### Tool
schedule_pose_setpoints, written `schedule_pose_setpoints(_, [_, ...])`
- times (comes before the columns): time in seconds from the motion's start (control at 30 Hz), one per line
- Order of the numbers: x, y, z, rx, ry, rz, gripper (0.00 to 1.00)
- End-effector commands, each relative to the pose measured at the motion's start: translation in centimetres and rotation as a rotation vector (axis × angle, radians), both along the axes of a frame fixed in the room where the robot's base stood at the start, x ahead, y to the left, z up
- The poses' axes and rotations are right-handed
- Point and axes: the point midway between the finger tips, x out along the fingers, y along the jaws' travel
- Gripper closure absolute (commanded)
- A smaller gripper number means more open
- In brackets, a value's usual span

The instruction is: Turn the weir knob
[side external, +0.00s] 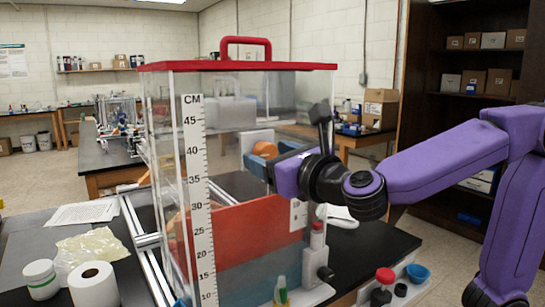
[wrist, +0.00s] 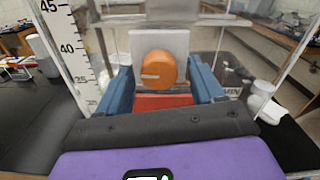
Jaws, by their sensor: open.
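The weir knob is a round orange knob (wrist: 158,70) with a pale line across its face, lying roughly level. It is mounted on a light grey plate (wrist: 176,44) and also shows in the side view (side external: 265,150). My gripper (wrist: 160,77) is open, with one blue finger on each side of the knob. In the side view my gripper (side external: 270,157) is level at the tank's right side. A gap shows between each finger and the knob in the wrist view; any contact is not visible.
A clear tank (side external: 168,150) with a red lid (side external: 240,66) and a centimetre scale (side external: 193,190) stands on the dark bench. A red panel (side external: 250,228) shows low in the tank.

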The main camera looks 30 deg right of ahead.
Motion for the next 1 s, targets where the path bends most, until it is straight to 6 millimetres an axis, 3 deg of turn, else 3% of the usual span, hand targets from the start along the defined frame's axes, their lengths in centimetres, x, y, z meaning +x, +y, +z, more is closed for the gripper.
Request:
schedule_pose_setpoints(0.1, [-0.01, -0.01, 0.01, 0.000, 0.000, 0.000, 0.36])
schedule_pose_setpoints(0.27, [-0.03, -0.02, 0.01, 0.000, 0.000, -0.001, 0.88])
schedule_pose_setpoints(0.47, [-0.04, -0.02, 0.02, 0.024, 0.000, -0.001, 0.89])
schedule_pose_setpoints(0.8, [-0.01, 0.04, 0.04, 0.277, 0.000, -0.001, 0.89])
schedule_pose_setpoints(1.0, [-0.02, 0.09, 0.03, 0.332, 0.000, 0.000, 0.89])
